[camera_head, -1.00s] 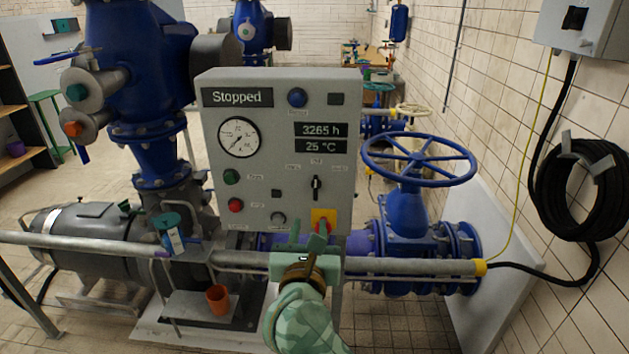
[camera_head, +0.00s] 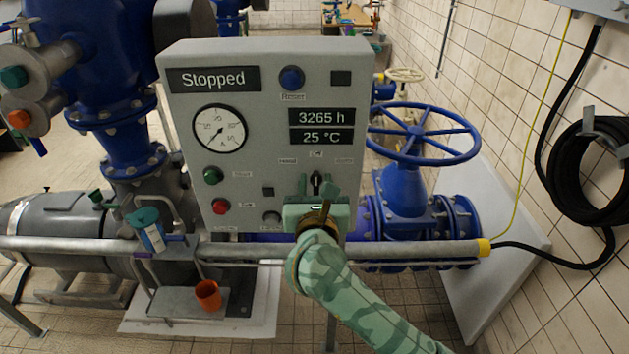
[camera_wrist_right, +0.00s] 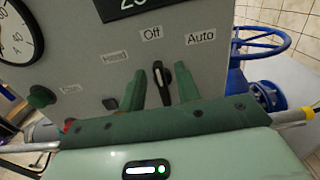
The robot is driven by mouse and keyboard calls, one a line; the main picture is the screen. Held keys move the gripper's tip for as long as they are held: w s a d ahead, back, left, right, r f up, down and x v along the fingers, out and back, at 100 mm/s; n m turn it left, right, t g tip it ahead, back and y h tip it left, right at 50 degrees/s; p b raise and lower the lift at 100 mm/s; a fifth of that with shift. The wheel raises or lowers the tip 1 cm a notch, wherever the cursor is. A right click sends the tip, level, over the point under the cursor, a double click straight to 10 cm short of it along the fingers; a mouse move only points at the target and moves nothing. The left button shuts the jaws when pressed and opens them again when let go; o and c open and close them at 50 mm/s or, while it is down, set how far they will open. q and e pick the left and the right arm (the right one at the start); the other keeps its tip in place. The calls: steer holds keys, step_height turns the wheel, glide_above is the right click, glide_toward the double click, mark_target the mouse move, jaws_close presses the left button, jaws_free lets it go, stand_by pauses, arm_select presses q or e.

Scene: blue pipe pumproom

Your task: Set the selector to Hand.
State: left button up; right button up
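The selector (camera_head: 316,181) is a black knob with a white mark on the grey control panel (camera_head: 262,66). In the right wrist view the selector (camera_wrist_right: 162,82) points up at the Off label (camera_wrist_right: 151,34). The Hand label (camera_wrist_right: 115,57) is to its left and the Auto label (camera_wrist_right: 200,37) to its right. My right gripper (camera_head: 316,188) is open in front of the panel. In the right wrist view its two green fingers (camera_wrist_right: 161,89) stand on either side of the knob, with gaps showing; I cannot tell if they reach its depth. My left gripper is not in view.
The panel display (camera_head: 213,79) reads Stopped. A green button (camera_head: 213,175) and a red button (camera_head: 221,206) are left of the selector. A grey rail (camera_head: 400,253) crosses before the panel. A blue handwheel (camera_head: 420,131) stands to the right. An orange cup (camera_head: 208,295) is below left.

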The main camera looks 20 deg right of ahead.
steer(key=shift+c, duration=0.6)
jaws_close()
steer(key=shift+n+p, duration=0.5)
steer(key=shift+p, duration=0.1)
steer(key=n+p, duration=0.2)
steer(key=p, duration=0.1)
steer(key=shift+a+n, duration=0.25)
steer(key=shift+n, duration=0.15)
steer(key=shift+a+f+n+p, duration=0.1)
steer(key=shift+a+n+p, duration=0.05)
steer(key=shift+n+p, duration=1.05)
steer(key=shift+a+f+n+p, duration=0.1)
steer(key=shift+f+n+p, duration=0.2)
steer(key=shift+n+p, duration=0.75)
